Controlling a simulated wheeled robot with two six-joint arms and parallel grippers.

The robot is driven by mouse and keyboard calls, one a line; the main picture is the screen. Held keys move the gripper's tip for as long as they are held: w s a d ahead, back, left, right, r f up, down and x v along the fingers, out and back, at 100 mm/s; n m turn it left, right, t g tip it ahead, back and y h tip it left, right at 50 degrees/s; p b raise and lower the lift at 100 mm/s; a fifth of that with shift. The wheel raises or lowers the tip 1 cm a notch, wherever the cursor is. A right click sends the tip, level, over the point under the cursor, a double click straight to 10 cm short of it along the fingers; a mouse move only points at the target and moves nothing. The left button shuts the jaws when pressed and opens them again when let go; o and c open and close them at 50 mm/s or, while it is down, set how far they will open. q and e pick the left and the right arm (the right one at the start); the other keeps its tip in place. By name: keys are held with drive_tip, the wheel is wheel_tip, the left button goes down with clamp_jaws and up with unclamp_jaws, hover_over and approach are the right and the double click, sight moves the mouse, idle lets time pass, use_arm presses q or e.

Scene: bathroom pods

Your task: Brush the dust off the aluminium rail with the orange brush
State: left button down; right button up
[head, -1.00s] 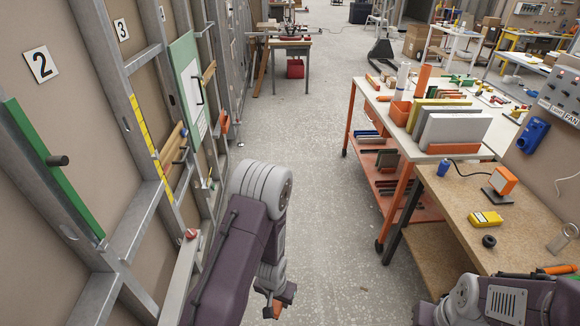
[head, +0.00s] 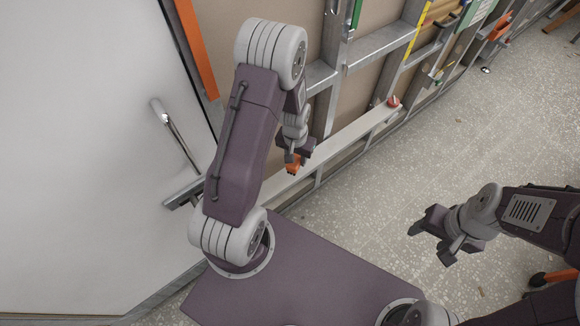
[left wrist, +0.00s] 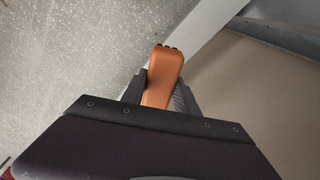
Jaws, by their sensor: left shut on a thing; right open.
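The orange brush (head: 293,168) is in my left gripper (head: 298,156), which is shut on it. In the left wrist view the brush (left wrist: 163,75) shows between the fingers, with small dark bits at its far end. A pale, long rail (head: 345,140), seemingly the aluminium one, runs low along the wall frame. The brush is near this rail in the head view; I cannot tell whether they touch. The rail also passes behind the brush in the left wrist view (left wrist: 207,30). I cannot make out dust. My right gripper (head: 430,242) is open and empty over the floor.
A red object (head: 393,102) sits at the rail's far end. The metal wall frame (head: 385,50) stands behind it. A white door (head: 80,130) with a metal handle (head: 178,135) is at left. The speckled floor (head: 400,180) is clear between the arms.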

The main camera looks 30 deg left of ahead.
use_arm(q)
drive_tip(key=shift+w+a+f+b, duration=0.4)
drive_tip(key=shift+a+f+b, duration=0.1)
drive_tip(key=shift+f+b, duration=0.1)
drive_tip(key=shift+w+a+f+b, duration=0.35)
drive_tip(key=shift+a+f+b, duration=0.15)
drive_tip(key=shift+f, duration=0.1)
drive_tip(key=shift+w+r, duration=0.1)
drive_tip(key=shift+r, duration=0.2)
wheel_tip(320, 180, down, 6)
drive_tip(key=b, duration=0.6)
drive_tip(key=shift+f, duration=0.1)
use_arm(e)
wheel_tip(320, 180, down, 11)
drive_tip(key=shift+r, duration=0.2)
drive_tip(key=shift+a, duration=0.1)
use_arm(q)
drive_tip(key=shift+f+b, duration=0.6)
drive_tip(key=shift+f, duration=0.3)
use_arm(e)
drive_tip(key=shift+f, duration=0.6)
